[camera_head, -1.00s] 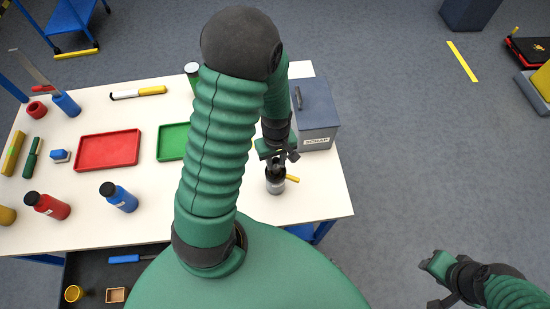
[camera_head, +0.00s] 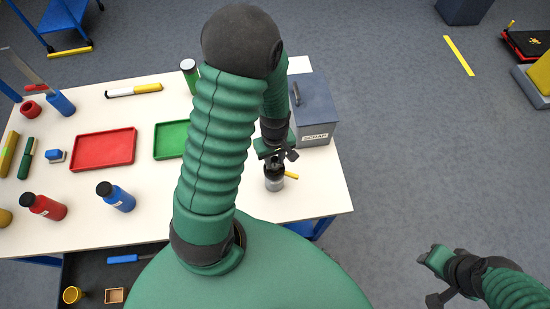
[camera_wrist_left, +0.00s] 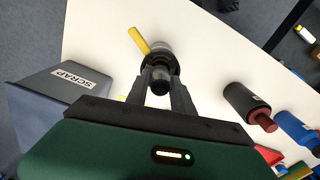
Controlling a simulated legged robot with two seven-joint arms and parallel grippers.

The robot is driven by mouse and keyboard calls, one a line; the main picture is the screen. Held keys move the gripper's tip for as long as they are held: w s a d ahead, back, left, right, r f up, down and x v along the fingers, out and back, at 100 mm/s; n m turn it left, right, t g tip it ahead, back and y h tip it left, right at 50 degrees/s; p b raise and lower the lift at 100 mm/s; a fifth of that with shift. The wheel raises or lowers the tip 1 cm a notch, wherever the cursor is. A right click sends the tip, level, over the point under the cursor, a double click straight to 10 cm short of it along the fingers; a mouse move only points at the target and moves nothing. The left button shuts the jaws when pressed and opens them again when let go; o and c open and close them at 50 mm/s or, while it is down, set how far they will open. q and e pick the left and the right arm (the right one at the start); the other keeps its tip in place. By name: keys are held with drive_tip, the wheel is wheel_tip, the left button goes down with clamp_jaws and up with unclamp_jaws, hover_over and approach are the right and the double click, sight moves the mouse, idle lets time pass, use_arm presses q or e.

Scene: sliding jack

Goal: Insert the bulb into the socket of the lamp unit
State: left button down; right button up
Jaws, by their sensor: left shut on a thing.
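The lamp unit (camera_head: 274,183) is a small grey and black cylinder with a yellow handle, standing near the right end of the white table. It also shows in the left wrist view (camera_wrist_left: 159,50). My left gripper (camera_head: 275,160) is over it, fingers pointing down. In the left wrist view its fingers (camera_wrist_left: 160,88) are shut on a dark round piece, the bulb (camera_wrist_left: 159,86), in line with the unit's black top. I cannot tell how deep the bulb sits in the socket, which is hidden. My right gripper (camera_head: 433,279) is off the table at the lower right; its jaw opening is unclear.
A grey scrap box (camera_head: 315,112) stands just behind the lamp unit. A green tray (camera_head: 171,141), a red tray (camera_head: 104,149), a blue bottle (camera_head: 117,198) and a red bottle (camera_head: 46,207) are to the left. The table right of the lamp unit is clear.

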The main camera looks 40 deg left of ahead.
use_arm(q)
drive_tip(key=shift+a+f, duration=0.15)
drive_tip(key=shift+f, duration=0.25)
drive_tip(key=shift+f+b, duration=0.45)
drive_tip(key=shift+b, duration=0.15)
drive_tip(key=c, duration=1)
unclamp_jaws()
drive_tip(key=shift+r, duration=0.1)
wheel_tip(320, 180, up, 17)
drive_tip(key=shift+f+p, duration=0.2)
drive_tip(key=shift+p, duration=0.15)
